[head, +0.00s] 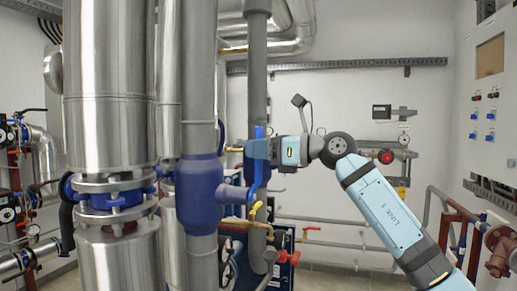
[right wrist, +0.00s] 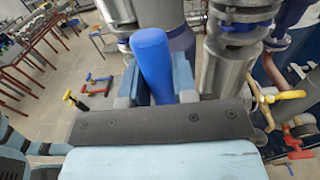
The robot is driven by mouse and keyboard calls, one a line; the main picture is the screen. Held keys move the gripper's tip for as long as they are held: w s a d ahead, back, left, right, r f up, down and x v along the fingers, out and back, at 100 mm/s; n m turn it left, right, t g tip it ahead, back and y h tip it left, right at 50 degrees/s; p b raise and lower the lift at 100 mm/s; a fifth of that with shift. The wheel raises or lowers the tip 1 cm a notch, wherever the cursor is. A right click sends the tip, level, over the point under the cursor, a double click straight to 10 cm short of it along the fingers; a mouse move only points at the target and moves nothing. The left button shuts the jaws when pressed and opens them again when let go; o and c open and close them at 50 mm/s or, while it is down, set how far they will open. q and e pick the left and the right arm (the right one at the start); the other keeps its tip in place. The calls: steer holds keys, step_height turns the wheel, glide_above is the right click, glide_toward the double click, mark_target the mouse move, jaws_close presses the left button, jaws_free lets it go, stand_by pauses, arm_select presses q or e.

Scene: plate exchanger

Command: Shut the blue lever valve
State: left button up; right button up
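The blue lever valve has a dark blue body (head: 198,195) on a grey vertical pipe, left of centre in the head view. Its bright blue lever (head: 258,178) stands nearly upright to the right of the body, joined by a short stem. My right gripper (head: 258,149) is at the upper part of the lever. In the right wrist view the lever (right wrist: 151,58) lies between the fingers of my right gripper (right wrist: 156,88), with no clear gap on either side, and its rounded end sticks out past them. My left gripper is not in view.
Large silver pipes (head: 108,50) stand close on the left. Smaller valves with yellow and red handles (head: 293,258) sit low, below the lever. A control panel (head: 487,115) is on the right wall. The space between my right arm and the back wall looks free.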

jaws_close()
steer(key=shift+w, duration=0.1)
